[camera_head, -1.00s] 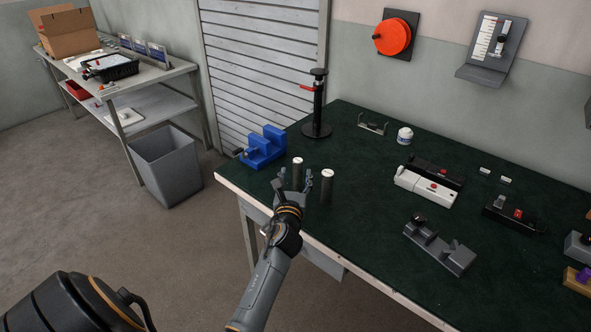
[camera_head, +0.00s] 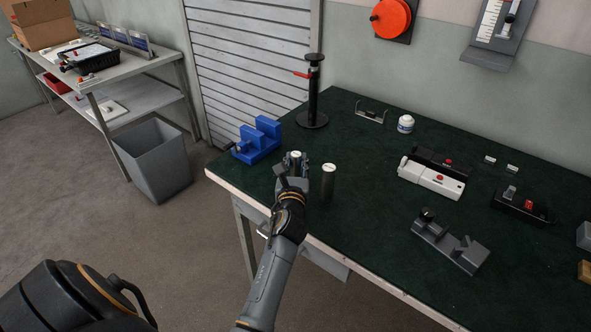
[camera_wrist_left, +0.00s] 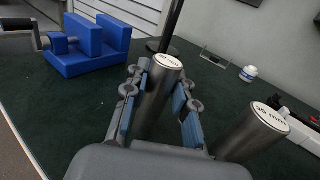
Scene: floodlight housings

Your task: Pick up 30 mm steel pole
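A short steel pole (camera_head: 295,156) with a white label on top stands upright near the left front corner of the table. Its label (camera_wrist_left: 167,62) seems to read 30 mm in the left wrist view. My left gripper (camera_head: 295,164) is around it, one finger on each side. In the wrist view, the left gripper (camera_wrist_left: 160,97) is open; the left finger is close to the pole and a gap shows at the right finger. The pole's lower part is hidden in the head view. A thicker pole (camera_wrist_left: 252,133) labelled 35 mm stands just right (camera_head: 328,183). My right gripper is out of view.
A blue vise-like block (camera_head: 258,140) stands left of the poles, and a black stand with a round base (camera_head: 312,95) behind. A white bottle (camera_head: 405,124) and several fixtures, including a grey one (camera_head: 450,242), stand to the right on the green table (camera_head: 365,215).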

